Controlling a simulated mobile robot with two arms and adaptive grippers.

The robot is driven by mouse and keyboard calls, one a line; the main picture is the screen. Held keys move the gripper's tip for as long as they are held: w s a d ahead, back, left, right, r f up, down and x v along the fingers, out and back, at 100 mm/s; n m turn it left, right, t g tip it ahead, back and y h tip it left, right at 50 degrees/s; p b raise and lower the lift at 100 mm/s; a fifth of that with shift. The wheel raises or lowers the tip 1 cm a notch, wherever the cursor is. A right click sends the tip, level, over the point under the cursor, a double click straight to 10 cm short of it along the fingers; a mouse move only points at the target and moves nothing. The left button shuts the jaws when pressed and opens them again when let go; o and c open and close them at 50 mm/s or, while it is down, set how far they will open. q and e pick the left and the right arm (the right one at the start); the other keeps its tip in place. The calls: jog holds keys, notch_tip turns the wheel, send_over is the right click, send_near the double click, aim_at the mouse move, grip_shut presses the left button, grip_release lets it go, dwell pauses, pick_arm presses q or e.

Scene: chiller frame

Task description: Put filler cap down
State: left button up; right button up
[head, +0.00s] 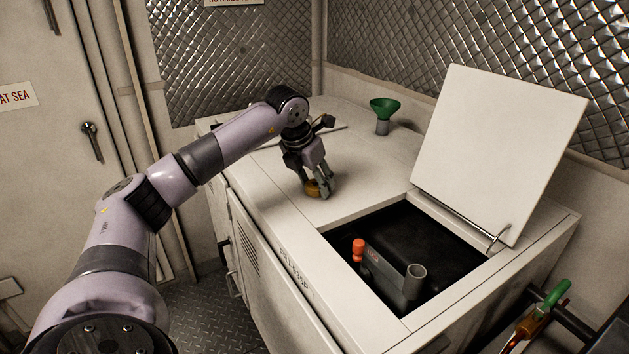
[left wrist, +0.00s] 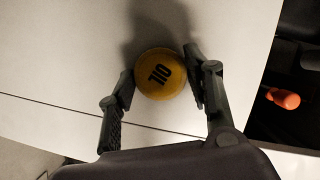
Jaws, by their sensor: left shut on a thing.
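The filler cap (head: 313,188) is round and yellow-orange. In the left wrist view its top (left wrist: 160,74) shows dark lettering that looks like "OIL". My left gripper (head: 321,190) points down at the white cabinet top (head: 355,190) and is shut on the cap, with one finger on each side in the left wrist view (left wrist: 160,85). The cap is at or just above the cabinet top; I cannot tell if it touches. A grey open filler neck (head: 415,272) stands inside the open hatch. My right gripper is not in view.
The hatch lid (head: 500,150) stands raised at the right, over a dark opening with an orange-red knob (head: 358,246). A green funnel (head: 384,108) stands at the back of the cabinet top. A green-handled item (head: 553,293) is at lower right. The top around the cap is clear.

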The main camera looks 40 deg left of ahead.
pick_arm(q)
jog(key=shift+s+d+f, duration=0.15)
jog(key=shift+s+f, duration=0.1)
jog(key=shift+f, duration=0.4)
jog(key=o, duration=0.6)
jog(key=shift+f, duration=0.1)
jog(key=o, duration=0.4)
jog(key=shift+w+f, duration=0.1)
jog(key=shift+w, duration=0.1)
jog(key=shift+r, duration=0.45)
jog(key=v, duration=1.3)
jog(key=shift+w+b, duration=0.3)
jog(key=shift+b, duration=0.05)
